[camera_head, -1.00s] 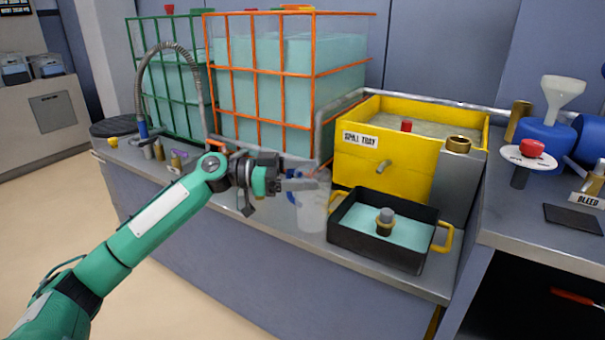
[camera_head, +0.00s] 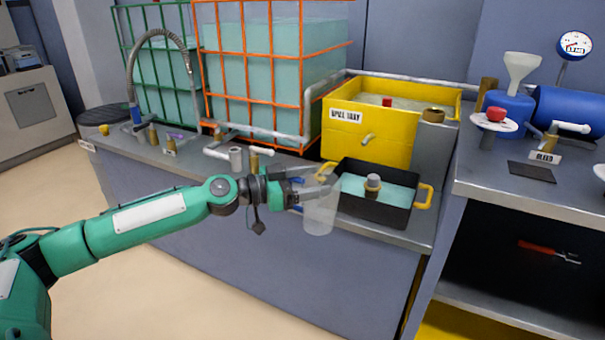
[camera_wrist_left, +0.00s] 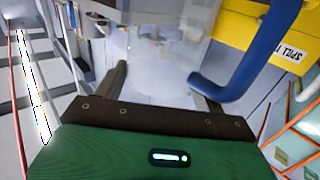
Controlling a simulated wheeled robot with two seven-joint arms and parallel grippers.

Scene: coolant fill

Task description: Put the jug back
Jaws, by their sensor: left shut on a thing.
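The jug (camera_head: 320,214) is a clear, frosted vessel, seen in the head view just in front of the black drain pan. My left gripper (camera_head: 308,190) is shut on it and holds it out at the bench's front edge. In the left wrist view the clear jug (camera_wrist_left: 160,55) lies between the fingers, and its blue handle (camera_wrist_left: 262,60) passes by the right finger. My left gripper (camera_wrist_left: 155,85) also shows there. The jug looks empty, but its see-through wall makes this hard to tell. My right gripper is not in view.
A black pan (camera_head: 375,207) with yellow handles and pale green liquid stands right behind the jug. Behind it is the yellow spill tray (camera_head: 350,137). Orange-caged (camera_head: 272,75) and green-caged tanks stand at the back left. Pipes and small fittings crowd the bench left of the pan.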

